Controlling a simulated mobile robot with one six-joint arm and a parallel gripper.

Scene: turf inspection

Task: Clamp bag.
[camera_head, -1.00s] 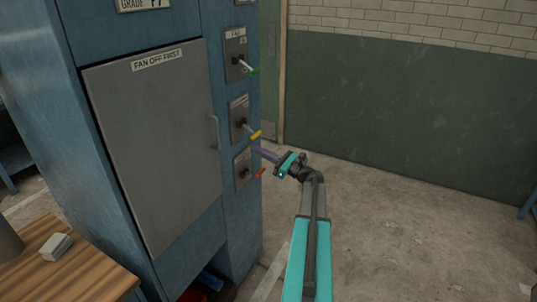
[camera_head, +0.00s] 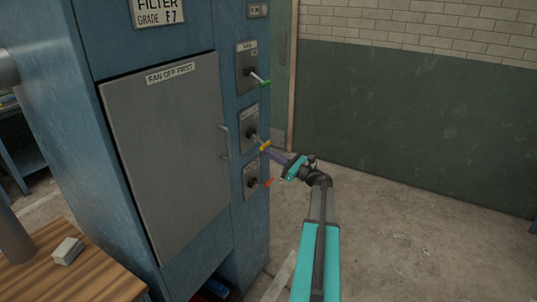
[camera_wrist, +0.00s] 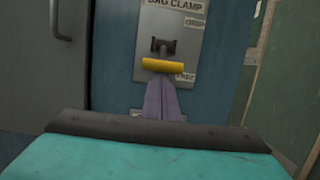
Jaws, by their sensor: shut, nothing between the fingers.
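The bag clamp lever has a yellow handle (camera_head: 265,146) on the middle grey plate of the blue cabinet; in the wrist view the yellow handle (camera_wrist: 162,65) lies level on a dark pivot. The plate (camera_wrist: 150,35) is labelled "BAG CLAMP", with a "GRIP" tag at upper right and a "FREE" tag lower down. My gripper (camera_head: 274,152) is shut and empty. In the wrist view its purple fingers (camera_wrist: 161,86) point at the plate, with their tips just below the yellow handle. I cannot tell whether they touch it.
A green-handled lever (camera_head: 262,81) is above and a red-handled lever (camera_head: 267,182) below on the same cabinet. A grey door (camera_head: 165,150) marked "FAN OFF FIRST" is left of them. A wooden table (camera_head: 85,280) stands at lower left. The floor at right is clear.

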